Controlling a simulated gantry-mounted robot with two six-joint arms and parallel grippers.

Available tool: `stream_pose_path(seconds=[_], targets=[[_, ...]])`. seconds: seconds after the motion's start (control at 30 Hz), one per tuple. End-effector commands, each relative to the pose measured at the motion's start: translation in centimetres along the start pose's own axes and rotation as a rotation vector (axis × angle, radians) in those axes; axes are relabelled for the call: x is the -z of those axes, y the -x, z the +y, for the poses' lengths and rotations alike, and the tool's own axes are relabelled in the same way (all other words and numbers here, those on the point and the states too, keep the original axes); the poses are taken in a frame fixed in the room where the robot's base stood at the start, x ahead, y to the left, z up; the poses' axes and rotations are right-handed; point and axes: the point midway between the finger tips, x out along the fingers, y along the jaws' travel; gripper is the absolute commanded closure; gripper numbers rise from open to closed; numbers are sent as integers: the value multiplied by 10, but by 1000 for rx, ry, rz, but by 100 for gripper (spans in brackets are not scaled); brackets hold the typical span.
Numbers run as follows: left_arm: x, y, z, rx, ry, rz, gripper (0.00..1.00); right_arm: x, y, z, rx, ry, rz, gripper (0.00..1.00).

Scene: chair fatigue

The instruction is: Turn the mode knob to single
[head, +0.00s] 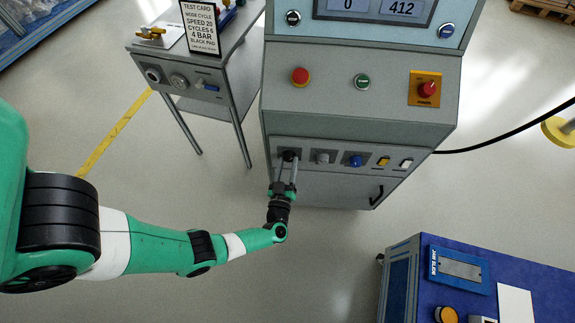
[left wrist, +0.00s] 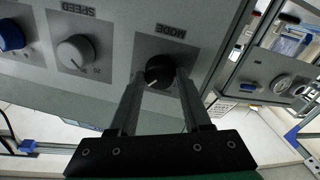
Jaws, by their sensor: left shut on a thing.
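The black mode knob (left wrist: 160,70) sits on a grey plate marked MODE, which shows upside down in the left wrist view. It has a white pointer line, and I cannot read which setting that line meets. In the head view the mode knob (head: 289,156) is at the left end of the cabinet's lower panel, partly hidden by my gripper. My left gripper (head: 287,165) is shut on the mode knob, with one finger on each side; its fingers also show in the left wrist view (left wrist: 162,85). My right gripper is not in view.
To the right of the mode knob are a grey speed knob (head: 323,157), a blue knob (head: 354,160), a yellow switch (head: 383,161) and a white switch (head: 406,163). A side table (head: 233,70) holds a test card (head: 201,27). A blue bench (head: 415,247) stands front right.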

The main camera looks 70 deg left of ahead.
Motion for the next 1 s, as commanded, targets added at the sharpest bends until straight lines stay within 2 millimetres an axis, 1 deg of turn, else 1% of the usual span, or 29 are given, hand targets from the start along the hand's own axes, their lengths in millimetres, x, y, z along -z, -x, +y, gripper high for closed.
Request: stream_pose_path(seconds=[0.03,0.7,1.0], targets=[[-3,0,-1,0,42,3,100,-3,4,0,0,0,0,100],[-4,0,1,2,672,57,100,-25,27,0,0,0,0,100],[-4,0,1,5,886,76,100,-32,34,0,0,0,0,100]])
